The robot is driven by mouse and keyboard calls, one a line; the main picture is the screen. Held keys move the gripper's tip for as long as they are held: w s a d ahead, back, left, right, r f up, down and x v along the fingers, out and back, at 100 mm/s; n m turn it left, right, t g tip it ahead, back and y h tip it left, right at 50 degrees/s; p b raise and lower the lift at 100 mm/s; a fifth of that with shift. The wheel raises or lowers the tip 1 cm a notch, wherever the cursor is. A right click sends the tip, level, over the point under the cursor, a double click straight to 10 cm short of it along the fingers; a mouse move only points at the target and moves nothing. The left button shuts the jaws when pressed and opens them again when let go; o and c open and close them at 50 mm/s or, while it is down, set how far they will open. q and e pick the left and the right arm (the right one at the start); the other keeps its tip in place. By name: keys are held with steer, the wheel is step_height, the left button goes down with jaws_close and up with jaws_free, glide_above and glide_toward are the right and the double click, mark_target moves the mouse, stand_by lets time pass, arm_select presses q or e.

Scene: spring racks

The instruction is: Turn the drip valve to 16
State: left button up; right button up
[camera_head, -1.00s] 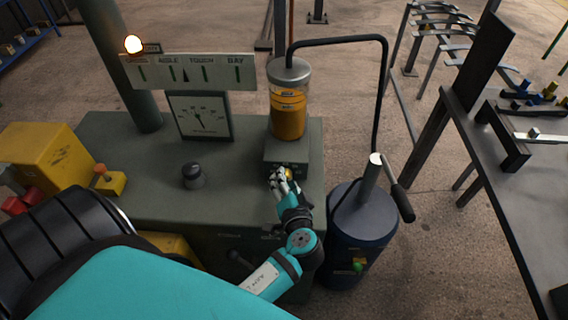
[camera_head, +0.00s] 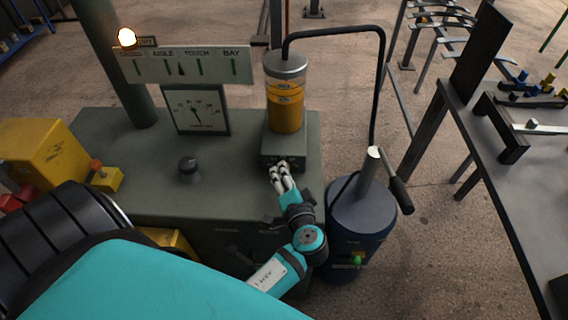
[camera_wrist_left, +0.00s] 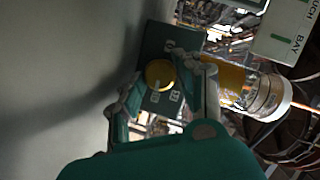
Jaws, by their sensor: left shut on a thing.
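The drip valve, a round yellow knob (camera_wrist_left: 160,74), shows in the left wrist view on a dark green plate with small markings too blurred to read. It is on the front of the block under the oil reservoir (camera_head: 285,105), a clear cylinder of amber liquid. My left gripper (camera_head: 281,167) reaches the front of this block in the head view and hides the knob there. In the left wrist view its two fingers (camera_wrist_left: 165,80) stand on either side of the knob, shut on it. My right gripper is not in view.
A dial gauge (camera_head: 196,110) and a long sign board (camera_head: 185,66) stand at the bench's back. A black knob (camera_head: 189,169) sits on the green bench top (camera_head: 235,160). A blue drum (camera_head: 360,225) with a lever stands close right of my left arm.

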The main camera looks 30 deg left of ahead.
arm_select(q)
steer(key=shift+m+y, duration=0.3)
steer(key=shift+m, duration=0.3)
steer(key=o, duration=0.9)
steer(key=shift+w, duration=0.1)
steer(key=shift+v, duration=3.7)
